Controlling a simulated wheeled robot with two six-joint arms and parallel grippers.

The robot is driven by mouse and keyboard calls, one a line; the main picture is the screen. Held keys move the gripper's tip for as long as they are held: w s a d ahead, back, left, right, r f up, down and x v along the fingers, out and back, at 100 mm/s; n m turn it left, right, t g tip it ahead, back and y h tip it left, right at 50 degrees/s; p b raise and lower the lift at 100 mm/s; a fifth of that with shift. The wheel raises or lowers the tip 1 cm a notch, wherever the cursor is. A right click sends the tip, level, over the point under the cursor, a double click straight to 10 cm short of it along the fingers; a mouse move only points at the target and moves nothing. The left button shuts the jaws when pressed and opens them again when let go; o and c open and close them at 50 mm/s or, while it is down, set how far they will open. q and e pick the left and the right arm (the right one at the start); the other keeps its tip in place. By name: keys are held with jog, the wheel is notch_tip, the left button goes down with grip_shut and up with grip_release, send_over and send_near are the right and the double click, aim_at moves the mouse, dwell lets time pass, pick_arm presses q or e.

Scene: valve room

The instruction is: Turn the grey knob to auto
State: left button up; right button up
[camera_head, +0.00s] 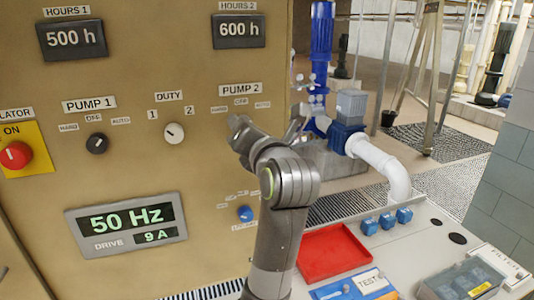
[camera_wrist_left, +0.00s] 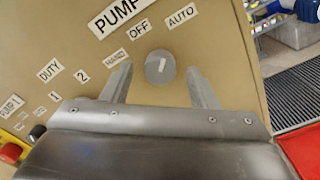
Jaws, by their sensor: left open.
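The grey knob (camera_wrist_left: 160,67) sits on the tan panel below the HAND (camera_wrist_left: 115,57), OFF (camera_wrist_left: 140,29) and AUTO (camera_wrist_left: 182,15) labels of PUMP 2. It carries a short white mark; I cannot tell for sure which label this points to. My left gripper (camera_wrist_left: 158,82) is open, with one finger on each side of the knob and visible gaps between. In the head view my left gripper (camera_head: 268,124) is in front of the panel under the PUMP 2 label (camera_head: 240,89) and hides the knob. My right gripper is not in view.
A black PUMP 1 knob (camera_head: 96,143), a white DUTY knob (camera_head: 174,133) and a red isolator knob (camera_head: 15,155) are to the left. A small blue knob (camera_head: 245,214) is below. A red tray (camera_head: 333,251) and blue blocks (camera_head: 387,220) are at lower right.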

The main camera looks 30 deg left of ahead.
pick_arm(q)
jog(key=b+v, duration=1.6)
jog(key=b, duration=0.2)
jog(key=shift+s+d, duration=0.2)
jog(key=shift+d, duration=0.15)
dwell(0.4)
